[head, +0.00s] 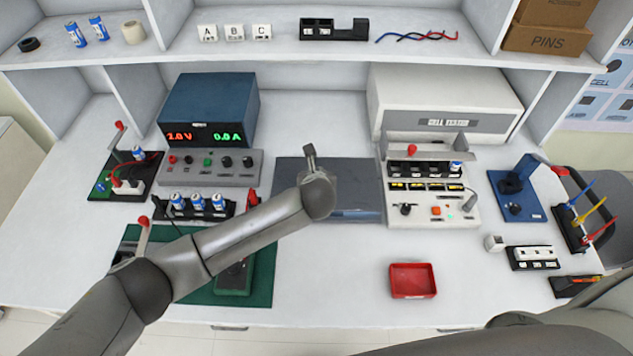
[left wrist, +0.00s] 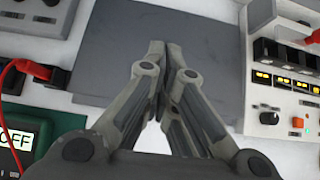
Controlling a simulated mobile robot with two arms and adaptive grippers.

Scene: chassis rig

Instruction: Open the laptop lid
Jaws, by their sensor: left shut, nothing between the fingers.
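The laptop (head: 362,188) is a flat dark grey slab on the bench, between the blue power supply and the white cell tester. Its lid looks closed, lying flat. My left gripper (head: 310,150) is over the laptop, near its far edge, with its arm reaching in from the lower left. In the left wrist view, the fingers of my left gripper (left wrist: 164,48) are together and empty over the grey laptop surface (left wrist: 105,45). Whether the fingertips touch it I cannot tell. My forearm and wrist hide part of the laptop's left side. My right gripper is not in view.
The power supply (head: 205,108) stands left of the laptop, and the cell tester (head: 432,206) is close on its right. A green mat (head: 262,262) lies at front left. A red tray (head: 412,281) sits at front right. The bench in front of the laptop is clear.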

